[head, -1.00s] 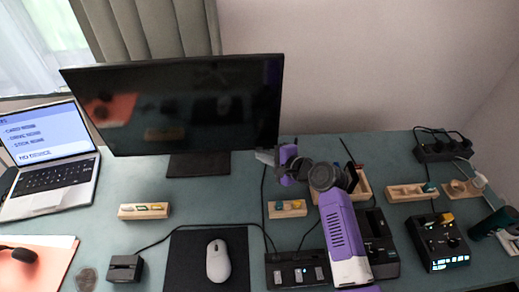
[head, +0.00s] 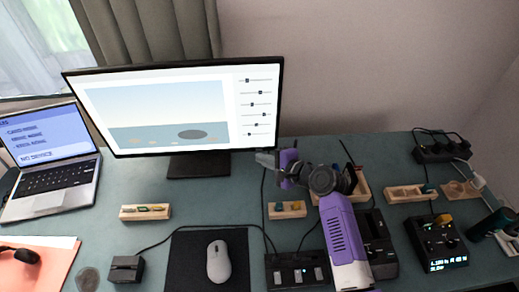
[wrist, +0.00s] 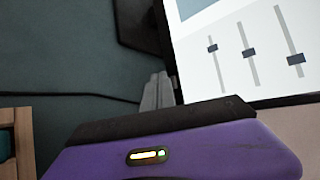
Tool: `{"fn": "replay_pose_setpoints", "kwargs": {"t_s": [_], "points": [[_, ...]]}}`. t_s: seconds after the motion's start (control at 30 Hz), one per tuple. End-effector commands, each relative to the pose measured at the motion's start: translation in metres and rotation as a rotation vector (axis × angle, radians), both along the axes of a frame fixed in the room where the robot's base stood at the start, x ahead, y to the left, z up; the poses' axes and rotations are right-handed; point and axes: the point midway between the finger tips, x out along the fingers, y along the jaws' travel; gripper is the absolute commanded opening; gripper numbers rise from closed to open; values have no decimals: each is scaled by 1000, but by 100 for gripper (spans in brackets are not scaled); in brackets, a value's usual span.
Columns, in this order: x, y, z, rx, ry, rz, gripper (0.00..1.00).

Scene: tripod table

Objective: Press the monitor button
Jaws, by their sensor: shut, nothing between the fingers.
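The monitor (head: 180,105) stands at the back of the desk, and its screen is lit with a pale picture and several sliders along the right side. My gripper (head: 265,159) is at the monitor's lower right corner, with its fingers shut and empty. In the wrist view the shut fingertips (wrist: 158,92) lie by the monitor's dark lower edge, next to the lit screen (wrist: 245,50). The button itself cannot be made out, and I cannot tell whether the fingertips touch the monitor.
A laptop (head: 50,150) stands at the left. A mouse (head: 218,261) lies on a dark mat. Wooden trays (head: 287,210), a black device with a lit display (head: 437,243) and a power strip (head: 442,148) stand around my arm. Cables cross the desk.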

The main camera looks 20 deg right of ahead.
Motion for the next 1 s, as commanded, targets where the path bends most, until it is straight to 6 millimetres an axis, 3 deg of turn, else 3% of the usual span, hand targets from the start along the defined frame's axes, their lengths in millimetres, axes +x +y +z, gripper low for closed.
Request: {"fn": "replay_pose_setpoints", "kwargs": {"t_s": [0.37, 1.0], "points": [[-4, 1, 1, -1, -1, 0, 0], [-56, 18, 1, -1, 1, 1, 0]]}}
